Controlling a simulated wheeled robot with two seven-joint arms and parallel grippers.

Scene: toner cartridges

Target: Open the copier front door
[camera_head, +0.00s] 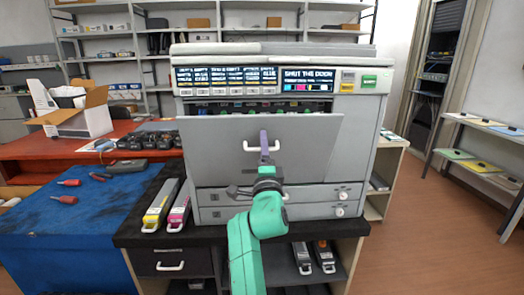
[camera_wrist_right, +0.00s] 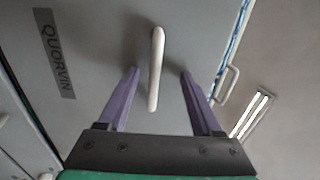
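The grey copier (camera_head: 182,100) stands on a dark-topped cabinet. Its front door (camera_head: 215,150) is tilted out at the top, and a row of toner slots (camera_head: 250,107) shows above its upper edge. The door's white handle (camera_head: 250,149) is near the door's middle; it also shows in the right wrist view (camera_wrist_right: 156,70). My right gripper (camera_head: 264,140) is in front of the door at the handle. In the wrist view its two purple fingers (camera_wrist_right: 158,85) are spread apart on either side of the handle, with gaps to it. My left gripper is not in view.
The copier panel (camera_head: 307,78) reads "SHUT THE DOOR". Two drawers (camera_head: 215,197) sit below the door. A yellow cartridge (camera_head: 160,205) and a magenta cartridge (camera_head: 180,207) lie left of the copier. A blue-covered table (camera_head: 90,215) with screwdrivers is further left. Open floor (camera_head: 420,220) lies right.

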